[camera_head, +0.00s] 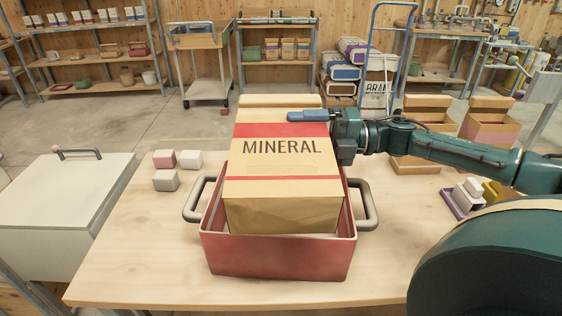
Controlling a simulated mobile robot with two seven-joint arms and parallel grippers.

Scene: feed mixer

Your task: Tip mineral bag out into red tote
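The mineral bag (280,170) is tan with a red band and the word MINERAL on the face towards me. It is tilted, its near lower end inside the opening of the red tote (278,257) and its far end rising behind. The tote stands on the wooden table with a grey handle on each side. My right gripper (309,116) is at the upper right edge of the bag, with one blue finger lying across its front. The other finger is hidden, and the gripper looks shut on the bag. The tote's inside is mostly hidden by the bag. My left gripper is out of view.
Small white and pink blocks (166,181) lie left of the tote on the table (130,262). A white lidded bin (66,200) stands at the left. Small coloured containers (466,195) are at the right. Open brown boxes (425,125) stand behind the arm.

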